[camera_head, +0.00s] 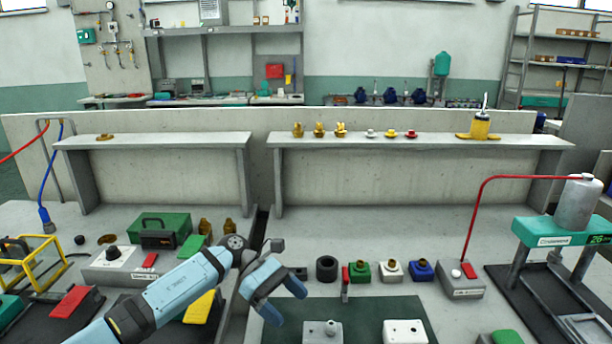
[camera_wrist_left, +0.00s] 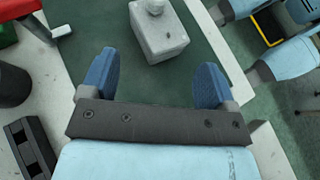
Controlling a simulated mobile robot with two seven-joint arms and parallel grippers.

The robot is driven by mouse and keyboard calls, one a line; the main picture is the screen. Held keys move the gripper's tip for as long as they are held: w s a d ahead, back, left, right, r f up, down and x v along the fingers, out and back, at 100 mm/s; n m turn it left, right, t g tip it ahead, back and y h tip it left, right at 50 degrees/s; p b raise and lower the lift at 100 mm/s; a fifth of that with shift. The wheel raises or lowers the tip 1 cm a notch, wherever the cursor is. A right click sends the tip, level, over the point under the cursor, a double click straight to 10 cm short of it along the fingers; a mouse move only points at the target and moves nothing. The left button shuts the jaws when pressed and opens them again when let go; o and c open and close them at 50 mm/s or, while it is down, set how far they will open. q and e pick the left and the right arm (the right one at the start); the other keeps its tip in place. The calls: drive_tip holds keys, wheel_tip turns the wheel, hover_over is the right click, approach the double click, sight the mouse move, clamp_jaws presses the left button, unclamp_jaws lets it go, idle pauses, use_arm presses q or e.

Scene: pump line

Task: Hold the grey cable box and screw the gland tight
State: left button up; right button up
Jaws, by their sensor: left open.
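The grey cable box (camera_head: 322,333) stands on the dark green mat at the bottom of the head view, with a round gland on its top. It also shows at the top of the left wrist view (camera_wrist_left: 163,36), where the gland is partly cut off by the frame edge. My left gripper (camera_head: 284,302) is open and empty, left of and above the box in the head view. In the left wrist view its blue fingers (camera_wrist_left: 155,76) are spread, with the box ahead of them and not between them. My right gripper is not visible.
A white box (camera_head: 404,333) stands right of the grey one on the mat (camera_head: 365,318). A grey switch box (camera_head: 460,282) stands further right.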

sight(309, 325)
use_arm(q)
drive_tip(key=shift+w+a+y, duration=0.2)
drive_tip(key=shift+w+y, duration=0.1)
drive_tip(key=shift+w, duration=0.05)
drive_tip(key=x, duration=0.9)
drive_tip(key=shift+s+d+f, duration=0.2)
drive_tip(key=shift+d+f, duration=0.05)
drive_tip(key=shift+d, duration=0.05)
drive_tip(key=c, duration=0.5)
drive_tip(key=shift+c, duration=0.2)
